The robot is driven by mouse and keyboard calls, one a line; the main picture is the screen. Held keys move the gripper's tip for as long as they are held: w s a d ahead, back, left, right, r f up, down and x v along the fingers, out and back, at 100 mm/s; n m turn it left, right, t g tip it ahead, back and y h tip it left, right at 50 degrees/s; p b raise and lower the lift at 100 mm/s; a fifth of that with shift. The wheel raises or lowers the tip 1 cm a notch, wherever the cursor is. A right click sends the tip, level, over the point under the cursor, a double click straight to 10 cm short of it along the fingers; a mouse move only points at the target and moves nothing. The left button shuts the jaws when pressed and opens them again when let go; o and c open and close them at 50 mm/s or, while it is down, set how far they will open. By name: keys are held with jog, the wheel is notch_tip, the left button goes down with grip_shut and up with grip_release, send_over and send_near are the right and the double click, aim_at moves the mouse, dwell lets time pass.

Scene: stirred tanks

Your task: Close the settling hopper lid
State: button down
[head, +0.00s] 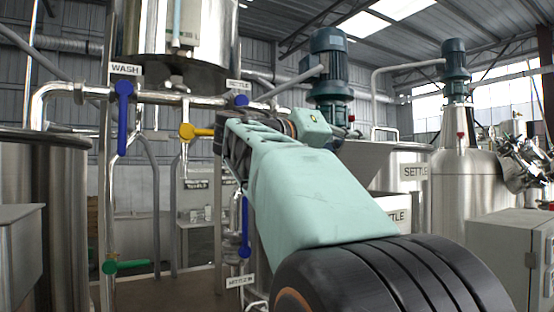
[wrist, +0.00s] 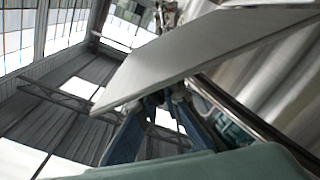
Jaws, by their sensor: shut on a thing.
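In the wrist view a flat grey panel, which looks like the settling hopper lid (wrist: 190,58), slants across the upper middle. My gripper (wrist: 158,100) is at its lower edge, with the fingers closed there. The exact part they hold is hard to make out. In the head view the steel settling hopper (head: 397,158) with a SETTLE sign stands right of my arm, partly hidden by it. My fingers are hidden in the head view, and I cannot tell the lid's angle there.
Pipes with a blue valve handle (head: 123,118), a yellow handle (head: 197,132) and a green handle (head: 128,266) stand at left. A motor-topped tank (head: 468,190) and a grey cabinet (head: 510,260) stand at right. A steel vessel (head: 155,35) hangs above the pipes.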

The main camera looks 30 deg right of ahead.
aim_at(376, 152)
jog(key=s+f+m+b, duration=0.1)
jog(key=b, duration=0.1)
jog(key=s+f+m+b, duration=0.1)
jog(key=m+b, duration=0.1)
jog(key=shift+s+d+f+b, duration=0.1)
jog(key=shift+s+b, duration=0.2)
jog(key=shift+b, duration=0.05)
jog(key=shift+s+d+f+m+b, duration=0.1)
jog(key=shift+s+f+m+b, duration=0.95)
jog(key=shift+b, duration=1.3)
jog(key=shift+s+d+f+m+b, duration=0.1)
jog(key=shift+s+f+m+b, duration=0.9)
jog(key=shift+b, duration=1.35)
jog(key=shift+w+f, duration=0.1)
jog(key=shift+f, duration=0.2)
jog(key=c, duration=2.5)
grip_release()
jog(key=shift+o, duration=0.6)
jog(key=shift+a, duration=0.1)
